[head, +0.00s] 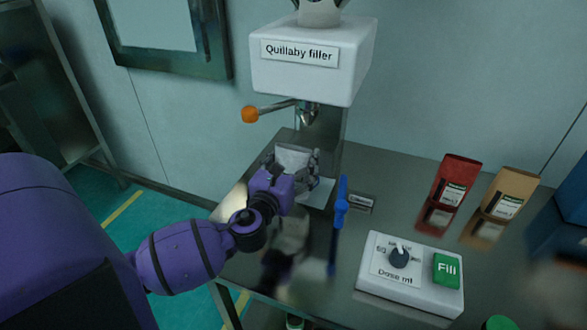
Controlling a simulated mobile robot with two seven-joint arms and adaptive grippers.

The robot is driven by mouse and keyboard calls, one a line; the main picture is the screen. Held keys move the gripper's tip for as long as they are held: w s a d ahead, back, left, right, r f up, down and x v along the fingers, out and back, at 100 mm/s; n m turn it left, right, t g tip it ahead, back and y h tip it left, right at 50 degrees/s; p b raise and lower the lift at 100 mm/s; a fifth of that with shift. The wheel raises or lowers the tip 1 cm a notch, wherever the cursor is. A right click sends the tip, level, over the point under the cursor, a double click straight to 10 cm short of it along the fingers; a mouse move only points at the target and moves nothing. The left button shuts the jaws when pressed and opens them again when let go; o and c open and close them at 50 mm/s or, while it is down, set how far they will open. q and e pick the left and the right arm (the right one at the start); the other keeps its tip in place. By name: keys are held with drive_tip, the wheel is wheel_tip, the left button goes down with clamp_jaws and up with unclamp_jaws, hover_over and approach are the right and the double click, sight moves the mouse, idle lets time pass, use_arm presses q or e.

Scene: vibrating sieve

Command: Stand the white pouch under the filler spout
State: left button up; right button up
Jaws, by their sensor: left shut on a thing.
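The white pouch (292,158) is between the fingers of my left gripper (293,168), which is shut on it. It looks roughly upright, and the gripper hides its lower part. The filler spout (309,116) points down from the white filler head (312,62), labelled "Quillaby filler". The pouch is below the spout in the picture and a little to its left. I cannot tell whether the pouch touches the surface beneath it. My right gripper is not in view.
An orange-knobbed lever (250,114) sticks out left of the spout. A blue upright item (341,203) stands right of my gripper. The dose box (411,272) with a dial and green Fill button is in front. Red (457,180) and tan (509,193) pouches stand at right.

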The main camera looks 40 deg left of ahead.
sight(294, 170)
use_arm(q)
drive_tip(key=shift+w+f, duration=0.1)
drive_tip(key=shift+w, duration=0.15)
wheel_tip(294, 170, down, 3)
drive_tip(key=shift+f+b, duration=0.2)
drive_tip(key=shift+b, duration=0.15)
drive_tip(key=shift+r, duration=0.1)
drive_tip(key=o, duration=1)
drive_tip(key=shift+f, duration=0.25)
drive_tip(key=o, duration=0.4)
drive_tip(key=shift+r, duration=0.1)
drive_tip(key=shift+o, duration=0.2)
